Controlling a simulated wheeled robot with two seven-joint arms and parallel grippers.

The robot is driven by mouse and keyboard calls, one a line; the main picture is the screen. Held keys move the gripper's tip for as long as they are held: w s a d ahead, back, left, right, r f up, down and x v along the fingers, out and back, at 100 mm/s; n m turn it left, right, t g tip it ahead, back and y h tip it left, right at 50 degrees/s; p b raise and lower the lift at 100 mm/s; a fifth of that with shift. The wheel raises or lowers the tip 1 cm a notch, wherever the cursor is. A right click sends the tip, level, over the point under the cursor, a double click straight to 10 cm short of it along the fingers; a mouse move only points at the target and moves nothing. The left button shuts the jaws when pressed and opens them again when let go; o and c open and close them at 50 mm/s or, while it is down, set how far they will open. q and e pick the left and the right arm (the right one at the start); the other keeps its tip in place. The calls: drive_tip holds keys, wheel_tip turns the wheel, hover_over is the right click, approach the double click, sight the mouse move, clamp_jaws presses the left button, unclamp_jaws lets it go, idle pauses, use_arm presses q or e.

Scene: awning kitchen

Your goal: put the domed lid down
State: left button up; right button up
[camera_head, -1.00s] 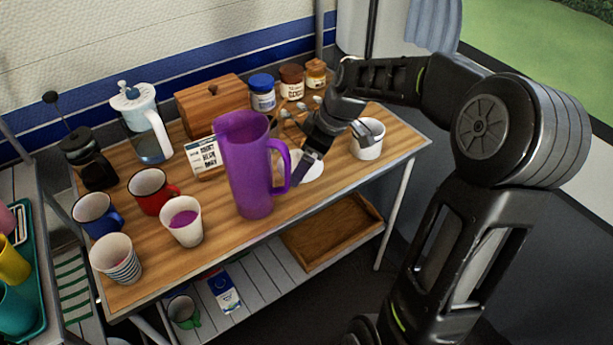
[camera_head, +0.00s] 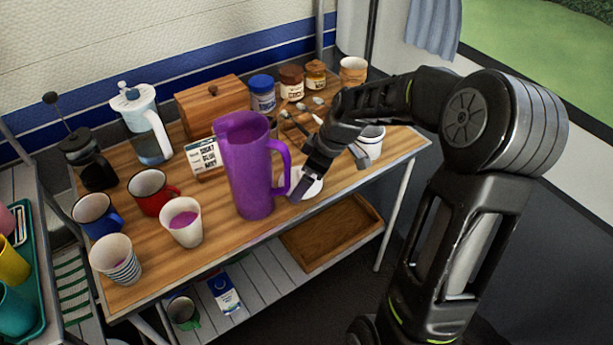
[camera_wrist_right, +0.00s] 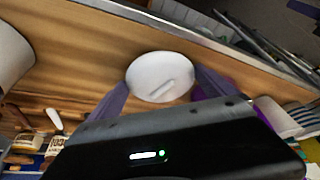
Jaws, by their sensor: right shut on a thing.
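The domed lid (camera_head: 312,187) is a white disc with a raised bar across its top. It is close to the right of the purple pitcher (camera_head: 248,165), in the front part of the table. In the right wrist view the lid (camera_wrist_right: 160,68) lies between the two fingers. My right gripper (camera_wrist_right: 163,88) is shut on the lid; it also shows in the head view (camera_head: 304,187), partly covering the lid. I cannot tell whether the lid touches the wood. My left gripper is out of view.
The wooden table (camera_head: 345,178) has bare room right of the lid. A white mug (camera_head: 369,146) stands behind, partly hidden by my arm. Spoons (camera_head: 300,106) and jars (camera_head: 291,80) are at the back. A white cup (camera_head: 182,222) with purple drink stands left of the pitcher.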

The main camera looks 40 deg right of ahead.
drive_tip(key=shift+f, duration=0.2)
drive_tip(key=o, duration=1)
drive_tip(key=shift+c, duration=0.2)
drive_tip(key=shift+r, duration=0.15)
drive_tip(key=shift+r, duration=0.2)
drive_tip(key=v, duration=1.1)
drive_tip(key=shift+r, duration=0.35)
drive_tip(key=shift+s+d, duration=0.1)
drive_tip(key=shift+d, duration=0.05)
